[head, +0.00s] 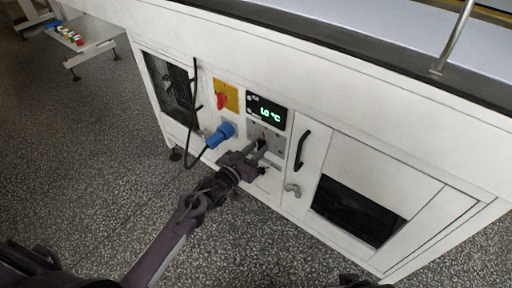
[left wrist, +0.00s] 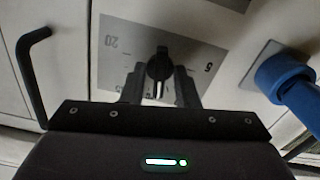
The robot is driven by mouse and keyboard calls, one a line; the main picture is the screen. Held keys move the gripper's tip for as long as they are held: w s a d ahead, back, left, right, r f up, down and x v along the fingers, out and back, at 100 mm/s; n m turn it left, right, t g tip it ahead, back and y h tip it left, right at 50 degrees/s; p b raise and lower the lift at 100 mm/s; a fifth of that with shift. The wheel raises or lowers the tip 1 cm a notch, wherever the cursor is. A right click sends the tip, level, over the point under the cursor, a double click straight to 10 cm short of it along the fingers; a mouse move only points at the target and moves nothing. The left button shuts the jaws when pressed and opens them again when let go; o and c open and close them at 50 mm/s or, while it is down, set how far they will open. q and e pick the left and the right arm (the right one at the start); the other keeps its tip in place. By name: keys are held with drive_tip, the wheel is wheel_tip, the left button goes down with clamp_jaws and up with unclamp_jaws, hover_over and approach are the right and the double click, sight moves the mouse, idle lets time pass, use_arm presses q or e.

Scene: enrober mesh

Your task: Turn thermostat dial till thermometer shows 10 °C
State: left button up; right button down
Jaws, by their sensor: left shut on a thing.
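The thermometer display (head: 266,112) is a black panel with green digits on the white machine front. It seems to read 1.0 °C, though the digits are small. The thermostat dial (left wrist: 159,66) is a black knob with a white pointer line, on a grey plate (left wrist: 195,50) marked 20 on the left and 5 on the right in the left wrist view. The pointer line faces down in that view. My left gripper (head: 260,148) is shut on the dial, one finger on each side. In the head view the gripper largely hides the dial.
A blue plug (head: 220,134) with a black cable sits left of the dial, below a red switch on a yellow plate (head: 226,97). A black door handle (head: 302,148) and a grey latch (head: 292,189) are to the right. The speckled floor in front is clear.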

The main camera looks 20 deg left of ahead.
use_arm(q)
drive_tip(key=shift+m, duration=0.7)
drive_tip(key=shift+m+p, duration=0.4)
drive_tip(key=shift+m, duration=0.2)
use_arm(e)
drive_tip(key=shift+s+d+r+g, duration=0.1)
drive_tip(key=shift+d+r+g, duration=0.2)
drive_tip(key=shift+d, duration=0.4)
use_arm(q)
drive_tip(key=shift+m, duration=0.3)
use_arm(e)
drive_tip(key=shift+s+f, duration=0.15)
use_arm(q)
drive_tip(key=o, duration=0.6)
